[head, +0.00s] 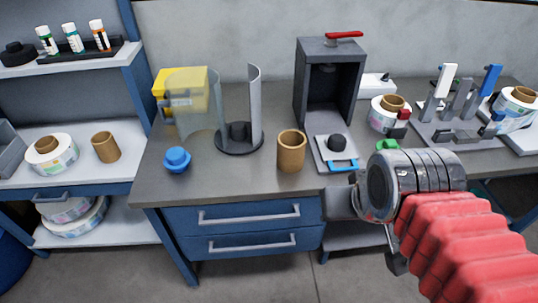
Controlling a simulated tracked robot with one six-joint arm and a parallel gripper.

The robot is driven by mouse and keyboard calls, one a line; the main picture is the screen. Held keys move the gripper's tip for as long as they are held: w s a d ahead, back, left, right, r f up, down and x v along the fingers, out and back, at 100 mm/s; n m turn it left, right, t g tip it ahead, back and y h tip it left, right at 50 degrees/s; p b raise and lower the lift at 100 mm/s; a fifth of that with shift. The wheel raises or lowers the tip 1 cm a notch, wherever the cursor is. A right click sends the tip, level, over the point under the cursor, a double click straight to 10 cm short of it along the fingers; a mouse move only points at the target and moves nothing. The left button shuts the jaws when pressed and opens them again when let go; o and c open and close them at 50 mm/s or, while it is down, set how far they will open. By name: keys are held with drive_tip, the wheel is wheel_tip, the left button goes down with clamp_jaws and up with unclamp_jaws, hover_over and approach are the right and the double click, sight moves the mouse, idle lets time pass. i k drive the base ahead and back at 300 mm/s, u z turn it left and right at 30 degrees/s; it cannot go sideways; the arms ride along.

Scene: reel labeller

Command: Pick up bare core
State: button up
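A bare core (291,151), a plain brown hollow tube, stands upright on the grey bench top near its front edge. A second bare brown core (106,147) stands on the left shelf. My gripper (367,232) is in front of the bench, to the right of and nearer than the bench core. Its two dark fingers show well apart with nothing visible between them, so it looks open and empty. It touches neither core.
A dark press with a red handle (343,35) stands behind the bench core. A blue knob (177,159) and a curved clear guard (197,100) are to its left. Labelled rolls (390,114) and an upright fixture (460,105) stand right. Drawers (250,214) are below.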

sight(291, 143)
drive_tip(key=u, duration=1.05)
drive_tip(key=i, duration=1)
drive_tip(key=u, duration=0.05)
